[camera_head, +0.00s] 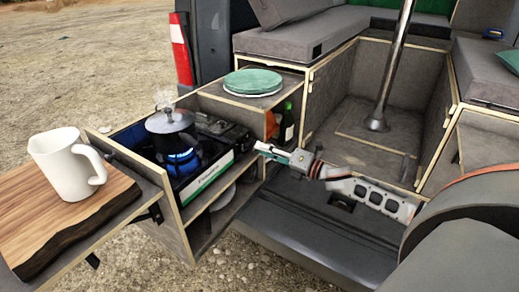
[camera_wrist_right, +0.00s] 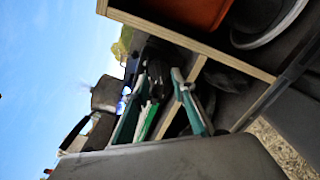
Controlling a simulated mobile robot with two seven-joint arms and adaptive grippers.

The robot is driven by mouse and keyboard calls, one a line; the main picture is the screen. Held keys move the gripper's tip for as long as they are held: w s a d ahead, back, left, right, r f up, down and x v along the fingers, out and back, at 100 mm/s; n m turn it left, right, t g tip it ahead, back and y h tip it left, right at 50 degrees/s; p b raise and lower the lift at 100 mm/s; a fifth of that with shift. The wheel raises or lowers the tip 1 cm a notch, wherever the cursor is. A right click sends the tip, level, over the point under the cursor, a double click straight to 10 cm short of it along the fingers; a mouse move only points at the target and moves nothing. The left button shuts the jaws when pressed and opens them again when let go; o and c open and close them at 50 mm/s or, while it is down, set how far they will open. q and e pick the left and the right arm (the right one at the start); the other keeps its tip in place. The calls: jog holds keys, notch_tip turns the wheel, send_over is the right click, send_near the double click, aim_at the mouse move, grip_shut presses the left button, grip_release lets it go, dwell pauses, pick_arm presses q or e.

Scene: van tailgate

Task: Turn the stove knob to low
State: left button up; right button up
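The camping stove (camera_head: 207,178) sits in the wooden pull-out box, with a white and green front panel. A blue flame burns on it under a dark pot (camera_head: 170,122), which also shows in the right wrist view (camera_wrist_right: 106,94). I cannot clearly make out the knob on the panel. My right gripper (camera_head: 262,150) is just right of the stove's front right end, pointing at it. In the right wrist view its two teal fingers stand apart (camera_wrist_right: 163,100) with the stove's front edge beyond them, and nothing is visibly held. My left gripper is out of view.
A white mug (camera_head: 66,168) stands on a wooden board (camera_head: 75,222) at left. Green plates (camera_head: 253,81) sit on the cabinet top behind the gripper. A bottle (camera_head: 287,124) stands in the cabinet below. A metal post (camera_head: 393,65) rises farther right.

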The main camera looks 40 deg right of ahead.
aim_at(252, 145)
jog(key=shift+x, duration=1.1)
grip_shut()
